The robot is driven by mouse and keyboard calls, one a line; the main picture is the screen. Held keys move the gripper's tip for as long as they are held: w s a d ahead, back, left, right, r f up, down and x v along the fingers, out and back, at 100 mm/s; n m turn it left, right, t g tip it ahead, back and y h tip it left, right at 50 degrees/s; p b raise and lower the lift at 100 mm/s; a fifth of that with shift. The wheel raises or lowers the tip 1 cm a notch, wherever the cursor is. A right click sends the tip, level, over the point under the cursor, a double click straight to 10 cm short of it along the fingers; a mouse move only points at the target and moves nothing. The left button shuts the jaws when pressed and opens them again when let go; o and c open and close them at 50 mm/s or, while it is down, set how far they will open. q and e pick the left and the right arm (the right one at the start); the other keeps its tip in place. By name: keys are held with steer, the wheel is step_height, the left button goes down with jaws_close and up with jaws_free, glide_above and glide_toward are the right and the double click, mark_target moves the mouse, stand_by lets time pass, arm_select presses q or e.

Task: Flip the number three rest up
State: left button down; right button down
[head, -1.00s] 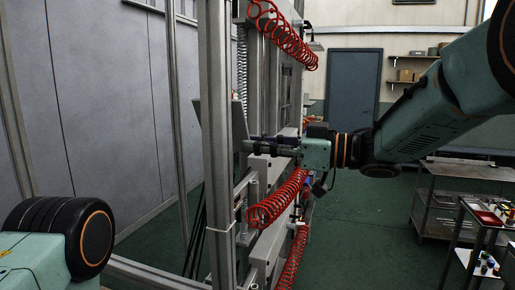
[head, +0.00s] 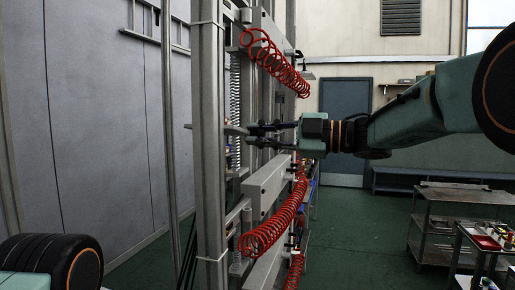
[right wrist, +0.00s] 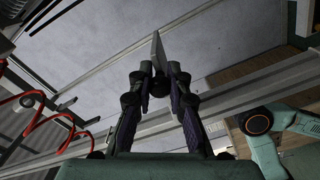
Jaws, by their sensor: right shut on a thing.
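A thin grey plate, which I take to be the rest (right wrist: 158,50), lies between my right fingertips in the right wrist view. In the head view the plate (head: 236,130) shows nearly edge-on, close to level, and partly hidden behind the upright post. My right gripper (head: 248,131) reaches in from the right and is shut on its near edge; the gripper (right wrist: 156,84) also shows in the right wrist view. No number is readable on the plate. Its hinge is not clear. My left gripper is out of view.
A grey metal post (head: 209,150) stands just left of the gripper. Red coiled hoses hang above (head: 275,62) and below (head: 275,222) my right arm. A steel trolley (head: 455,222) stands at right. Green floor between is clear.

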steer(key=shift+r+n+b, duration=0.3)
steer(key=shift+r+n, duration=0.55)
steer(key=shift+n, duration=0.45)
steer(key=shift+r, duration=0.1)
steer(key=c, duration=1.7)
jaws_free()
steer(key=o, duration=0.5)
steer(key=shift+s+d+r, duration=0.25)
steer(key=shift+s+d, duration=0.05)
steer(key=shift+s, duration=0.1)
steer(key=shift+w+a+f, duration=0.15)
steer(key=shift+w+f, duration=0.05)
steer(key=shift+w, duration=0.25)
steer(key=shift+s+v, duration=0.15)
steer(key=shift+v, duration=2.9)
steer(key=shift+s+v, duration=0.1)
steer(key=shift+v, duration=3)
steer(key=shift+w+r, duration=0.1)
steer(key=shift+r, duration=0.05)
